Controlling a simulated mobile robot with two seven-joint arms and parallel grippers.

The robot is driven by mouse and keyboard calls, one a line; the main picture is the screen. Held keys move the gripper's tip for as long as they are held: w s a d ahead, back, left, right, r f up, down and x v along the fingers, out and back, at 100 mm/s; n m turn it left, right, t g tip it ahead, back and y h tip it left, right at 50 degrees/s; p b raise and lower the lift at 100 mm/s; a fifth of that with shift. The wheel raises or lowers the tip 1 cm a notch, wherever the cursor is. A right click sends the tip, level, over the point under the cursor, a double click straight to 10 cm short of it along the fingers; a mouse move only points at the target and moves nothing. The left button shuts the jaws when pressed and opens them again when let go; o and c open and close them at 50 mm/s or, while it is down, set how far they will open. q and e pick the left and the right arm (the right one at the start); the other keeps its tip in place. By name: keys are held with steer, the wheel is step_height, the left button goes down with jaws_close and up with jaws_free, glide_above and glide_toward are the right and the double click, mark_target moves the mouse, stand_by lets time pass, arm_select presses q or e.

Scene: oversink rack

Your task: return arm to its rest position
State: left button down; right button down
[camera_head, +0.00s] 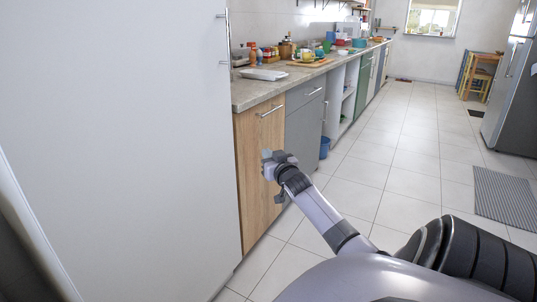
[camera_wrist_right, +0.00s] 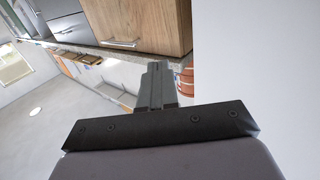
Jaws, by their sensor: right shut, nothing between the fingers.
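My right gripper (camera_head: 271,163) is in the middle of the head view, in front of the wooden cabinet door and below the counter edge. It looks apart from the door, though the gap is hard to judge. In the right wrist view its two fingers (camera_wrist_right: 158,88) lie together, shut with nothing between them. The right arm reaches up to it from the lower right of the head view. My left gripper is not in the head view.
A tall white panel (camera_head: 120,130) fills the left. The wooden door (camera_head: 258,180) and counter (camera_head: 262,88) run back from it, with a white tray (camera_head: 263,74) on top. Tiled floor (camera_head: 400,165) is open to the right, with a striped mat (camera_head: 505,197) and a fridge (camera_head: 512,90).

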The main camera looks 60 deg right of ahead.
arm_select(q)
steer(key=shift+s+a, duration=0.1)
arm_select(e)
steer(key=shift+s, duration=0.2)
